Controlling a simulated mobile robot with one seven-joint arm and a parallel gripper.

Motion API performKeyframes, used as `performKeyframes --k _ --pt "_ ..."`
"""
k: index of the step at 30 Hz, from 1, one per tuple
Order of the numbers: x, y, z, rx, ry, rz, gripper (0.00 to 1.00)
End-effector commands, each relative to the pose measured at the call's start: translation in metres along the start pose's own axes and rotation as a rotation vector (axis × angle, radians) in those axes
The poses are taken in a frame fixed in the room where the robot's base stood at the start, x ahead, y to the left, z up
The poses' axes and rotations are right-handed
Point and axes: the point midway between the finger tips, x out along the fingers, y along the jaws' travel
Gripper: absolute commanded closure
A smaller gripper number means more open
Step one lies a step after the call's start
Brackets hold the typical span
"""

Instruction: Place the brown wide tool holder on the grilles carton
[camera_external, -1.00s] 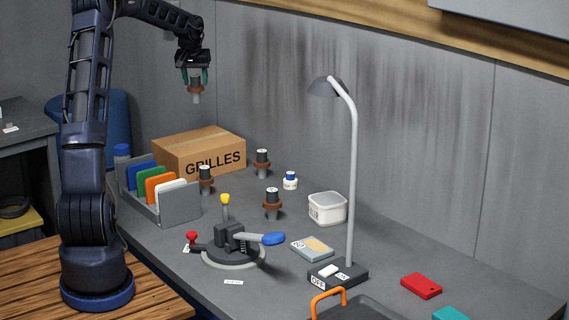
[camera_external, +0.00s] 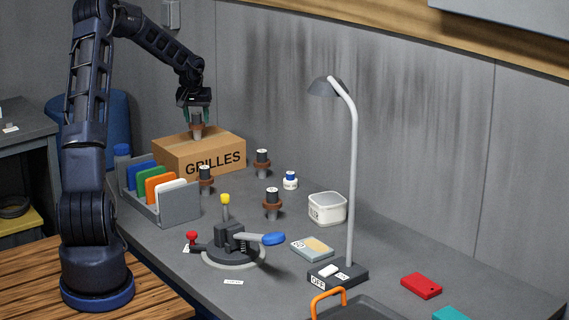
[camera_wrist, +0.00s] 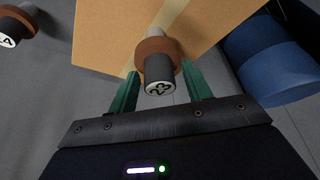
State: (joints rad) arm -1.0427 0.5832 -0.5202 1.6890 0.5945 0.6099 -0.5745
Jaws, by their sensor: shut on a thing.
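The brown wide tool holder (camera_external: 196,133) has a brown collar and a grey body. My gripper (camera_external: 196,118) is shut on it from above and holds it upright at the top of the grilles carton (camera_external: 178,158). In the wrist view the holder (camera_wrist: 154,58) sits between the green fingertips of my gripper (camera_wrist: 158,92), its dark end marked 23. The carton's top (camera_wrist: 105,35) lies under it in that view. I cannot tell whether the holder's lower end touches the carton.
Similar holders stand on the bench: one (camera_external: 262,163) right of the carton, one (camera_external: 205,180) in front of it, one (camera_external: 272,203) farther forward. A rack of coloured plates (camera_external: 160,192) stands at the carton's front left. A lamp (camera_external: 352,180) rises to the right.

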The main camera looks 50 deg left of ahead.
Motion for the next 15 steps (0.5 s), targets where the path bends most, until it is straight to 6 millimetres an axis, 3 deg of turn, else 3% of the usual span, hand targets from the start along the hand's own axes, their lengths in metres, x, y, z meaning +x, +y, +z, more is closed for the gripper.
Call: performKeyframes --k 11,12,15 --pt "0.0026 0.0004 0.0006 0.001 0.002 0.000 0.85" --pt "0.0027 0.0001 0.0008 0.001 0.001 0.000 0.43" --pt "0.0027 0.0000 0.0007 0.001 0.001 0.000 0.29"
